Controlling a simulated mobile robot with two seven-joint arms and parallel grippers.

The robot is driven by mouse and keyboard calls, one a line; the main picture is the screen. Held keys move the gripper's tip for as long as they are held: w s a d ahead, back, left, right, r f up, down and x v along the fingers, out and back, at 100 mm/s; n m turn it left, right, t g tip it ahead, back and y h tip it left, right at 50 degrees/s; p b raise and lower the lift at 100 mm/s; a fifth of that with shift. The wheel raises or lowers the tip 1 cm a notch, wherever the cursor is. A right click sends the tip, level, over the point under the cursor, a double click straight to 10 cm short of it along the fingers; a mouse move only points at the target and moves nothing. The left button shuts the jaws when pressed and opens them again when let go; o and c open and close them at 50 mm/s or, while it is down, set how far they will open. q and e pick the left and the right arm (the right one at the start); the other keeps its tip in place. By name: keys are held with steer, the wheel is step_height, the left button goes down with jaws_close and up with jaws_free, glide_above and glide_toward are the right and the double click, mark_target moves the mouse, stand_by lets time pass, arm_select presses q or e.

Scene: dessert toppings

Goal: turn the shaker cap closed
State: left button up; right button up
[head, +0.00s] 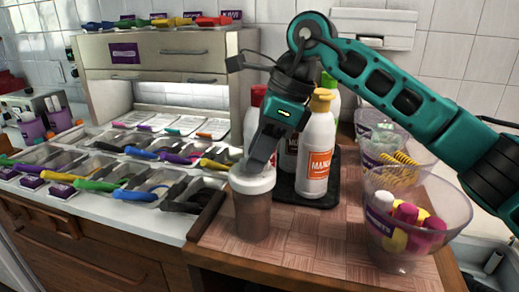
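The shaker (253,215) stands upright near the front left of the wooden board, with a brown body and a white cap (252,181) on top. My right gripper (258,166) points down at the cap from above, with its dark fingers at the cap's top. The fingers show nearly edge-on, so I cannot tell whether they are shut on the cap or how far apart they are. The gripper hides part of the cap's far side. My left gripper is not in view.
A white bottle with a yellow top and an orange label (317,150) stands close right of the shaker on a dark tray (305,199), among other bottles. Clear bowls (410,225) line the right side. Topping bins with coloured scoops (133,195) fill the left counter.

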jaws_close()
stand_by(0.4)
steer(key=shift+s+f+m+t+b, duration=0.1)
steer(key=shift+m+t+b, duration=0.4)
steer(key=shift+m, duration=0.5)
steer(key=shift+s+m+t+h+b, duration=0.15)
steer(key=shift+m+t+h+b, duration=0.25)
steer(key=shift+m, duration=0.6)
steer(key=shift+a, duration=0.1)
jaws_free()
steer(key=shift+r, duration=0.2)
